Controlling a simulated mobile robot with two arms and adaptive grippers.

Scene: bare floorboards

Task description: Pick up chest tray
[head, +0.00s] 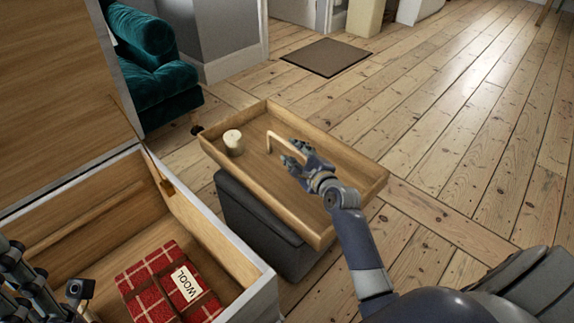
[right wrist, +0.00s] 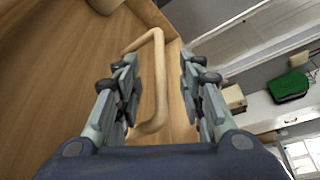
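The wooden tray (head: 228,181) is shallow and open-topped, with a light wooden bar handle (head: 268,143) standing inside. A pale round cylinder (head: 233,142) stands in its left corner. The tray is above a dark grey box; whether it touches is unclear. My right gripper (head: 290,158) is over the tray at the handle. In the right wrist view, the handle (right wrist: 159,80) shows between the fingers of my right gripper (right wrist: 158,70). These fingers are apart, with gaps to the handle. My left gripper (head: 50,282) is partly visible at the lower left, near the chest; its opening is unclear.
An open chest (head: 262,284) with a raised lid (head: 50,90) stands at left, holding a red plaid WOOL bundle (head: 150,282). The dark grey box (head: 262,228) is right of it. A green armchair (head: 150,70) and brown mat (head: 326,57) are behind. Floorboards at right are clear.

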